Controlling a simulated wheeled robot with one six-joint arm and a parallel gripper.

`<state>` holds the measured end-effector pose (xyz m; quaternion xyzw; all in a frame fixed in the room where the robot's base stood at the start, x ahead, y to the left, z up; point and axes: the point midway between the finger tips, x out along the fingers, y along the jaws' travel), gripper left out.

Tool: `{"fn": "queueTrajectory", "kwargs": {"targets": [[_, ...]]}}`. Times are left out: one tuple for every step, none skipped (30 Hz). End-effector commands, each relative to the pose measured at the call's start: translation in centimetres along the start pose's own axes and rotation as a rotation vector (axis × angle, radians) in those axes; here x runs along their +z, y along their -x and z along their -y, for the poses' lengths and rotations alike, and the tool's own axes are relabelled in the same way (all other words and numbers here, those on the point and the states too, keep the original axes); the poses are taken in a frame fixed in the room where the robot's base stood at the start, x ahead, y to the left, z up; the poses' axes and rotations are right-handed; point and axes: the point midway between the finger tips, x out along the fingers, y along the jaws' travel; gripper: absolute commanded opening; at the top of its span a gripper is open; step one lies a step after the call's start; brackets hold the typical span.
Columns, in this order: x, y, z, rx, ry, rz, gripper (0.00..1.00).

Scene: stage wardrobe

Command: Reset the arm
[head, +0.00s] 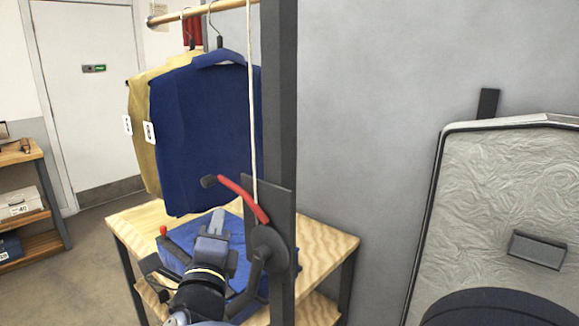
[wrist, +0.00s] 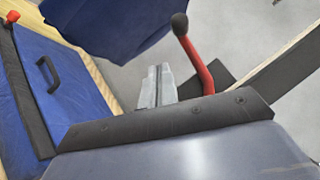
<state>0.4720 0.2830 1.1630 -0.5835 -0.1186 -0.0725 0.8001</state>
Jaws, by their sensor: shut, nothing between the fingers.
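A red lever (head: 238,197) with a black knob is mounted on the dark post (head: 279,90). The lever is just to the right of my fingers in the wrist view (wrist: 198,62), and I see a gap between them. My arm reaches up from the bottom of the head view and hides part of the table.
A blue garment (head: 205,135) and a yellow one (head: 140,125) hang from a rail (head: 190,12) close behind my gripper. A blue case (wrist: 62,90) lies on the table. A silver-framed panel (head: 500,190) stands at the right. Open floor (head: 85,280) lies at left.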

Motion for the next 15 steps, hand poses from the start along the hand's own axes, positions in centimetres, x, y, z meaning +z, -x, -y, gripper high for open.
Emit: {"fn": "queueTrajectory", "kwargs": {"targets": [[0.15,-0.03,0.50,0.009,0.009,0.001,0.00],[0.15,0.02,0.55,0.013,0.013,0.001,0.00],[0.13,0.10,0.59,0.019,0.019,0.001,0.00],[0.11,0.16,0.61,0.023,0.024,0.001,0.00],[0.09,0.23,0.64,0.028,0.029,0.001,0.00],[0.07,0.30,0.69,0.034,0.035,0.001,0.00],[0.06,0.36,0.74,0.038,0.040,0.001,0.00],[0.03,0.42,0.78,0.042,0.044,0.001,0.00],[-0.01,0.51,0.82,0.048,0.051,0.001,0.00],[-0.04,0.58,0.86,0.052,0.056,0.001,0.00],[-0.06,0.63,0.92,0.056,0.060,0.001,0.00],[-0.10,0.71,1.00,0.062,0.066,0.001,0.00],[-0.13,0.78,1.05,0.066,0.071,0.001,0.00],[-0.17,0.86,1.09,0.071,0.076,0.000,0.00],[-0.22,0.94,1.17,0.076,0.083,0.000,0.00]]}}
